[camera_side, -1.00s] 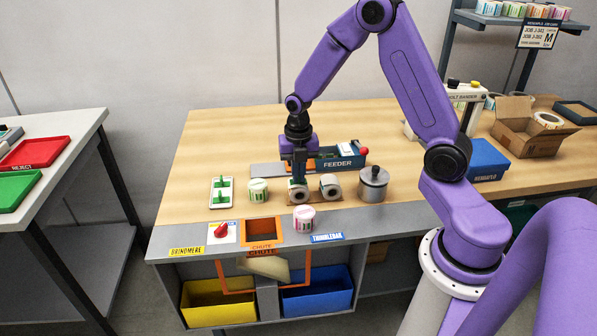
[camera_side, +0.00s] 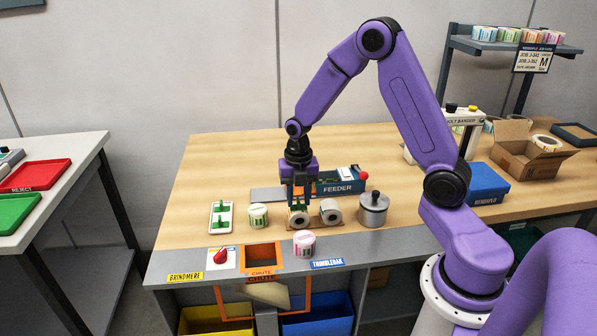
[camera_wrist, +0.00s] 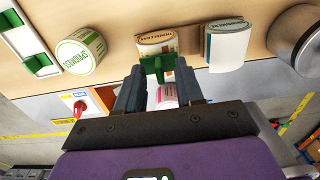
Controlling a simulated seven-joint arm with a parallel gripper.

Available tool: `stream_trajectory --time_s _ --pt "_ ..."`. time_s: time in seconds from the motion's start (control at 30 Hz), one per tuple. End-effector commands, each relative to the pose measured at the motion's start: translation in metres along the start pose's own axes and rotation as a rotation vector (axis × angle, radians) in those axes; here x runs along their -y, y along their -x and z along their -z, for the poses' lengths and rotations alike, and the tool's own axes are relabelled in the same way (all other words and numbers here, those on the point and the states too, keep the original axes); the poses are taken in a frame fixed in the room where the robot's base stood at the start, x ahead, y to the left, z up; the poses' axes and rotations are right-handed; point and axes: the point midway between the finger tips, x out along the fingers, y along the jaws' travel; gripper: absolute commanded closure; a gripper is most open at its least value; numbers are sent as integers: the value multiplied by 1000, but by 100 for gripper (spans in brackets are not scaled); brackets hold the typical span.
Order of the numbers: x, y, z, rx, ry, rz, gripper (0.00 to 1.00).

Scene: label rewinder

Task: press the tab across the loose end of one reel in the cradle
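My gripper (camera_wrist: 160,68) points down over the left reel (camera_side: 299,218). The wrist view shows a green tab (camera_wrist: 157,62) between the fingertips, with the fingers against its sides, at the near side of that reel (camera_wrist: 157,40). Whether the tab touches the reel is hard to tell. The right reel (camera_side: 330,212) shows a loose white end hanging in the wrist view (camera_wrist: 218,48). The left reel's loose end is mostly hidden. A white holder (camera_side: 213,232) carries more green tabs.
A green-labelled reel (camera_side: 258,216) stands left of the cradle and a pink one (camera_side: 304,243) in front. A metal pot (camera_side: 373,210) stands close on the right. The feeder (camera_side: 343,186) is behind. The chute opening (camera_side: 262,246) and red knob (camera_side: 221,256) are at the front edge.

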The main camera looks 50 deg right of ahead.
Motion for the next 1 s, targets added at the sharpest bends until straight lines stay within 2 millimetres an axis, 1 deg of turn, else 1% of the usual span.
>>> stream_trajectory --time_s 0.17,0.5,0.7,0.83,1.0 --pt "-1 29 -1 6 1 -6 63" --pt "-1 102 -1 6 0 -6 63" --pt "0 139 0 5 0 -5 63" --pt "0 156 0 3 0 -4 63" --pt "0 166 2 2 -4 -2 63"
